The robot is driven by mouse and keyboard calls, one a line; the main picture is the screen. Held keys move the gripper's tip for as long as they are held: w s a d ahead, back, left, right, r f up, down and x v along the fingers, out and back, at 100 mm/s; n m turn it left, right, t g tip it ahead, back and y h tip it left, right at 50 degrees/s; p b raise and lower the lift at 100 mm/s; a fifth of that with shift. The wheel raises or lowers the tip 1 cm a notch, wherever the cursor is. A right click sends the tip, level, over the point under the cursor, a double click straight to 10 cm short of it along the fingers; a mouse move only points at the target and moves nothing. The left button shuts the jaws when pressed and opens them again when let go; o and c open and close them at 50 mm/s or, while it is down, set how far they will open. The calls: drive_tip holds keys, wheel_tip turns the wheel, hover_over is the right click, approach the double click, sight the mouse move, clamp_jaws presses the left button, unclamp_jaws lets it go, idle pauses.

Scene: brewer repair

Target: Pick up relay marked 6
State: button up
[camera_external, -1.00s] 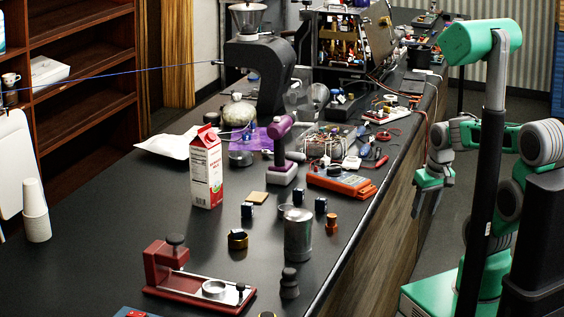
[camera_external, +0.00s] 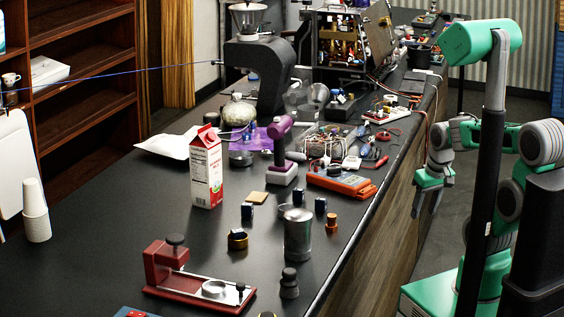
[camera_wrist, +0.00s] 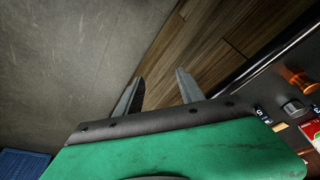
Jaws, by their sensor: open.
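Several small dark blue blocks that look like relays stand on the black counter in the outside view: one at the left (camera_external: 247,210), one at the right (camera_external: 320,205), and one partly hidden behind the metal cup (camera_external: 298,238). Their marks are too small to read there. In the wrist view a small dark block (camera_wrist: 262,113) at the counter edge bears a pale mark like a 5; I cannot tell which relay is marked 6. My gripper (camera_external: 426,208) hangs beside the counter, off its right edge, fingers apart and empty. Its fingers also show in the wrist view (camera_wrist: 160,90).
The counter's wooden side (camera_external: 385,240) lies between my gripper and the blocks. A milk carton (camera_external: 206,170), a red-orange meter (camera_external: 341,183), a copper-coloured piece (camera_external: 331,223), a purple-handled tool (camera_external: 281,150) and a red stand (camera_external: 190,285) crowd the counter.

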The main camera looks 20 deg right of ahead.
sight(303, 191)
drive_tip(key=w+a+n+t+y+b, duration=0.1)
drive_tip(key=w+a, duration=0.1)
drive_tip(key=w, duration=0.1)
drive_tip(key=w+a+f+n+t+y+b, duration=0.1)
drive_tip(key=w+a+n, duration=0.1)
drive_tip(key=w+a, duration=0.1)
drive_tip(key=w+a+n+t+y+b, duration=0.1)
drive_tip(key=w+a+n+y, duration=0.1)
drive_tip(key=w, duration=0.3)
drive_tip(key=shift+w+a+f, duration=0.1)
drive_tip(key=shift+a+f, duration=0.15)
drive_tip(key=shift+a, duration=0.5)
drive_tip(key=w+a+n+y, duration=0.1)
drive_tip(key=w+a, duration=0.1)
drive_tip(key=w+a+r+n+t+y+b, duration=0.1)
drive_tip(key=w+a, duration=0.1)
drive_tip(key=shift+r, duration=0.1)
drive_tip(key=w+a+r+y, duration=0.1)
drive_tip(key=w+a+r+n+t+y, duration=0.1)
drive_tip(key=a, duration=0.1)
drive_tip(key=w+a+r+t+y, duration=0.1)
drive_tip(key=a, duration=0.1)
drive_tip(key=shift+w+r+n+y, duration=0.3)
drive_tip(key=shift+w+r+n, duration=0.1)
drive_tip(key=p+x, duration=0.1)
drive_tip(key=x, duration=1)
drive_tip(key=shift+w+d, duration=0.1)
drive_tip(key=shift+w, duration=0.05)
drive_tip(key=shift+c, duration=0.2)
clamp_jaws()
